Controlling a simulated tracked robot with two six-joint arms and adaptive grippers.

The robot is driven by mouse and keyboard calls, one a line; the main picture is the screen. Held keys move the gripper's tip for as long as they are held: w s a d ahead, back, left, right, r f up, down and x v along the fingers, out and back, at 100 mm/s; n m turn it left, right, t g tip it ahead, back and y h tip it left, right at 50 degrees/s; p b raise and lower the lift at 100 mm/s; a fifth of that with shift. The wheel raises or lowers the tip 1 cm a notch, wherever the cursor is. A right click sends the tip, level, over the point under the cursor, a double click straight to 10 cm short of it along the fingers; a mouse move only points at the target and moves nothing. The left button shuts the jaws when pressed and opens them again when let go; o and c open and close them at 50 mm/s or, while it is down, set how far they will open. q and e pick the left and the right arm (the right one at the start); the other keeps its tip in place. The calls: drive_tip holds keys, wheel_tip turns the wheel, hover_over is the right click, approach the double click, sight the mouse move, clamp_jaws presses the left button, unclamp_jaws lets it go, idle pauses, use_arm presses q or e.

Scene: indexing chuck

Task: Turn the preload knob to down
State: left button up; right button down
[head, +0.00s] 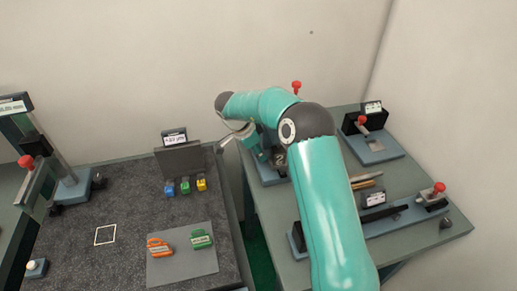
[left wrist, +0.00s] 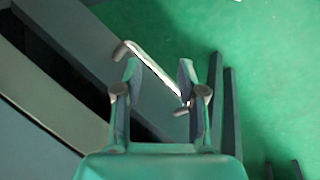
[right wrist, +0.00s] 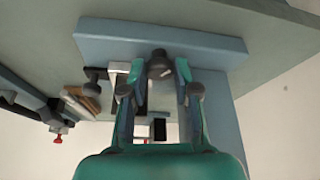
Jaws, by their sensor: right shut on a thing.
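My right gripper (right wrist: 161,72) is shut on a dark round knob (right wrist: 159,62), which I take to be the preload knob. The knob is between the fingertips, by the blue-grey base plate (right wrist: 110,38) of a fixture. Its pointer or marking cannot be read. My left gripper (left wrist: 160,75) is open in the left wrist view. It is outside the head view.
A bent metal rod (left wrist: 155,70) shows across the left gripper's fingers; contact is unclear. The right bench (head: 440,228) also bears a fixture with a red knob (head: 362,119) and a long rail fixture (head: 405,215). The left bench (head: 110,200) holds small coloured blocks and a grey mat (head: 180,268).

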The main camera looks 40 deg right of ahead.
drive_tip(key=m+p, duration=0.2)
drive_tip(key=p, duration=0.1)
drive_tip(key=shift+w+d+r+g, duration=0.1)
drive_tip(key=shift+r+g, duration=0.2)
drive_tip(key=shift+w+f+m+g+y+p, duration=0.15)
drive_tip(key=shift+m+g+y+p, duration=0.2)
drive_tip(key=shift+m+p, duration=0.45)
drive_tip(key=m+y, duration=0.1)
drive_tip(key=m, duration=0.1)
drive_tip(key=shift+d+f+m+g, duration=0.1)
drive_tip(key=shift+f+m+g, duration=0.05)
drive_tip(key=shift+m+g, duration=0.25)
drive_tip(key=m, duration=0.2)
drive_tip(key=m+y, duration=0.1)
drive_tip(key=m, duration=0.1)
drive_tip(key=shift+d+m+g+y, duration=0.1)
drive_tip(key=shift+m+g+y, duration=0.15)
drive_tip(key=shift+m+g, duration=0.15)
drive_tip(key=shift+w, duration=0.1)
drive_tip(key=c, duration=0.8)
unclamp_jaws()
drive_tip(key=shift+c, duration=0.2)
